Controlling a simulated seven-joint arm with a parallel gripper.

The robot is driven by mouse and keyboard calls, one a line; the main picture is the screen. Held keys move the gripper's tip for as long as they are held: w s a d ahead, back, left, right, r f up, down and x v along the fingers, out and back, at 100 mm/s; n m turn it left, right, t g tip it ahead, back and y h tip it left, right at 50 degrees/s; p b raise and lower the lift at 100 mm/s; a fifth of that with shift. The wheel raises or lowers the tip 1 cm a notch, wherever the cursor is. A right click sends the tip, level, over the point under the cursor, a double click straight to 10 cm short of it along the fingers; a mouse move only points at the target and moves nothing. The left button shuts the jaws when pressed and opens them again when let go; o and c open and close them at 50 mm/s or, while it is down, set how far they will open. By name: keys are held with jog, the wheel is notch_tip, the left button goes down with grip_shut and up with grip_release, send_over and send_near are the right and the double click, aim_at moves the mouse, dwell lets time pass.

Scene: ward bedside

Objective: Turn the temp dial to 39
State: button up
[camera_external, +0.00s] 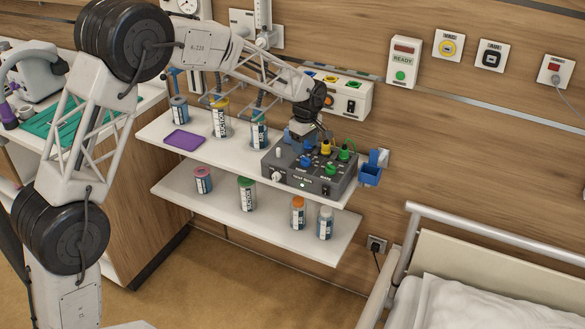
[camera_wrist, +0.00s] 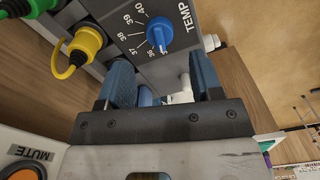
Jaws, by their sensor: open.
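The TEMP dial is a blue knob (camera_wrist: 160,33) on the grey box face in the wrist view, with a printed scale from the 30s to 40 around it. Its pointer seems to be towards the low end, but I cannot read it exactly. My gripper (camera_wrist: 163,78) is open, its two blue fingers apart, with the dial ahead of the gap and not between them. In the external view my gripper (camera_external: 312,132) is over the back of the grey test box (camera_external: 340,188) on the upper shelf; I cannot pick out the dial there.
Yellow (camera_wrist: 85,42) and green (camera_wrist: 48,15) plugs sit beside the dial. A white wall unit (camera_external: 350,98) with a MUTE button is close behind my gripper. A blue holder (camera_external: 371,174) is right of the box. Bottles and a purple pad (camera_external: 184,140) are left along the shelf.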

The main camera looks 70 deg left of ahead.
aim_at(305, 157)
jog(key=shift+f, duration=2.75)
jog(key=c, duration=0.9)
